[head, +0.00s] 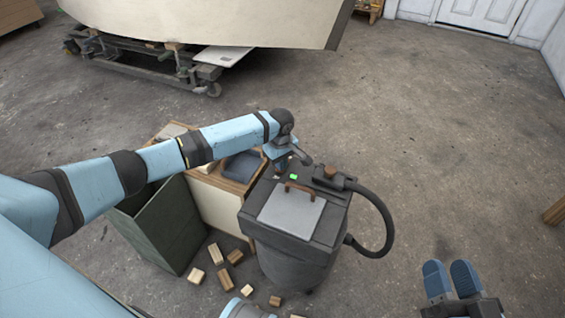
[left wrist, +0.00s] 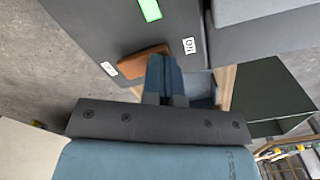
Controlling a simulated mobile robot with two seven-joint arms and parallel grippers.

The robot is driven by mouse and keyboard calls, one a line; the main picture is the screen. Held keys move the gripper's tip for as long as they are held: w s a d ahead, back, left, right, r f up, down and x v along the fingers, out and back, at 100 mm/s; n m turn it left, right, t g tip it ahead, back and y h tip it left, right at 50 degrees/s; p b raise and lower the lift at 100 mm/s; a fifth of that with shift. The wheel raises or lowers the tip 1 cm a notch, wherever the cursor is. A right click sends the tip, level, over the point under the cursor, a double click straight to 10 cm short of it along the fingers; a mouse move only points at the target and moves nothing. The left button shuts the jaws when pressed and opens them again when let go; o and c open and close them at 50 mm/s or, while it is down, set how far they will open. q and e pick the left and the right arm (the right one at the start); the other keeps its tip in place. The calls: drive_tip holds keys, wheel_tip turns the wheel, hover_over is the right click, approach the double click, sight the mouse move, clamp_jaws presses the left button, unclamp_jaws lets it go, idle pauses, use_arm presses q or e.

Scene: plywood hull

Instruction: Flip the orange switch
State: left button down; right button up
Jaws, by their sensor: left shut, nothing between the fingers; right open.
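The orange switch (left wrist: 146,51) shows in the left wrist view on the dark grey shop vacuum (left wrist: 95,35), between an "ON" label (left wrist: 189,45) and a smaller white label whose text is hard to read. My left gripper (left wrist: 165,62) is shut and empty, its tips right by the switch's end on the "ON" side; I cannot tell if they touch. A green light (left wrist: 150,9) is lit on the vacuum and also shows in the head view (head: 293,176). There, my left gripper (head: 283,168) hides the switch. My right gripper (head: 449,267) is open and empty at lower right.
The vacuum has a black hose (head: 385,215) looping out right. A dark green open box (head: 165,225) and a wooden cabinet (head: 220,200) stand left of it. Several wood blocks (head: 215,253) lie on the floor. Floor to the right is mostly clear.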

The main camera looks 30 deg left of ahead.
use_arm(q)
drive_tip(key=shift+r+p, duration=1.05)
drive_tip(key=shift+p, duration=0.05)
drive_tip(key=shift+r+p, duration=0.3)
drive_tip(key=shift+p, duration=0.15)
wheel_tip(320, 180, up, 2)
drive_tip(key=p, duration=0.2)
drive_tip(key=shift+p, duration=0.4)
drive_tip(key=shift+r+p, duration=0.6)
drive_tip(key=shift+p, duration=0.25)
drive_tip(key=shift+r+p, duration=0.2)
drive_tip(key=shift+p, duration=0.15)
drive_tip(key=shift+r, duration=0.1)
use_arm(e)
drive_tip(key=s+d+f+g+h, duration=0.1)
drive_tip(key=d+f+g+h, duration=0.1)
drive_tip(key=d+f+h, duration=0.1)
drive_tip(key=shift+d+f+m+g+h, duration=0.35)
drive_tip(key=shift+d+f, duration=0.3)
drive_tip(key=shift+f, duration=0.35)
drive_tip(key=shift+s, duration=0.15)
